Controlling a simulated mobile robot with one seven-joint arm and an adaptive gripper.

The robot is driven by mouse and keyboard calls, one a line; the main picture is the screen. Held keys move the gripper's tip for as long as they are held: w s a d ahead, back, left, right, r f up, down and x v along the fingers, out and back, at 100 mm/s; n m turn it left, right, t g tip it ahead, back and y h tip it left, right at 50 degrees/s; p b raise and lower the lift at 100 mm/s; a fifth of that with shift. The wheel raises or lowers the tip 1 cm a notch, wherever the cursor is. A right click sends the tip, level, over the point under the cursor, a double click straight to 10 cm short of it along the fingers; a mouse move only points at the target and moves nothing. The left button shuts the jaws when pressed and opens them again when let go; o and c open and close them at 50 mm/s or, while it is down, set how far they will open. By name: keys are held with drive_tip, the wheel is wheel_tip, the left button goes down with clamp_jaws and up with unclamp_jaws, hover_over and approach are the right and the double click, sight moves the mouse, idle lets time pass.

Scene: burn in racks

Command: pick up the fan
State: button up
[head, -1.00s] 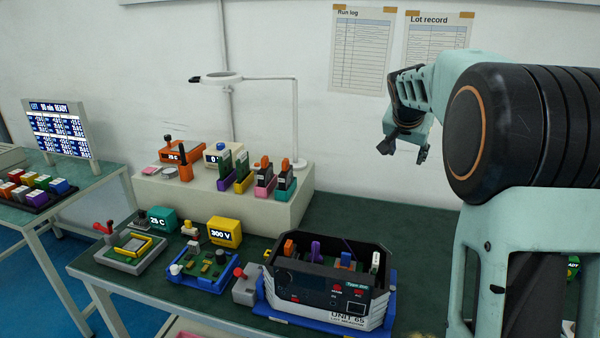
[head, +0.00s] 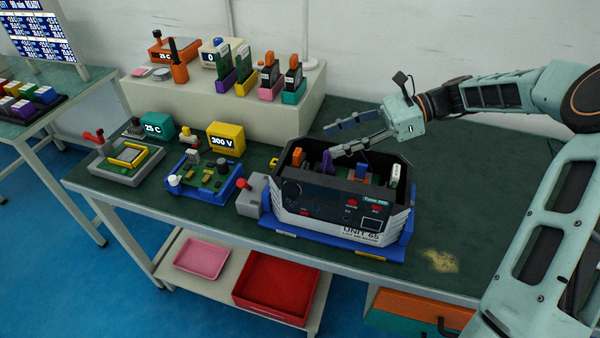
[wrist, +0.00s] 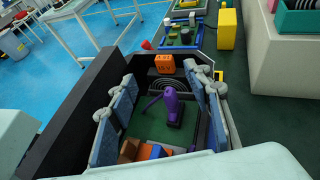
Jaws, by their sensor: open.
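My gripper (head: 331,140) is open and empty, reaching left above the open-topped test unit marked UNIT 65 (head: 318,207). In the wrist view my two fingers (wrist: 158,78) frame the inside of the unit. A dark part with curved rings (wrist: 160,88) at its far end looks like the fan, but I cannot be sure. An orange block (wrist: 165,64) is just beyond it, and a purple upright part (wrist: 173,106) stands nearer, between my fingers. In the head view the unit's front wall hides most of the interior.
The unit sits in a blue tray (head: 394,245) on the green bench. A cream shelf (head: 190,100) holds upright coloured modules behind.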

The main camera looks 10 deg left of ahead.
sight(300, 151)
drive_tip(key=x, duration=0.8)
drive_tip(key=shift+w+f, duration=0.15)
drive_tip(key=shift+w, duration=0.25)
clamp_jaws()
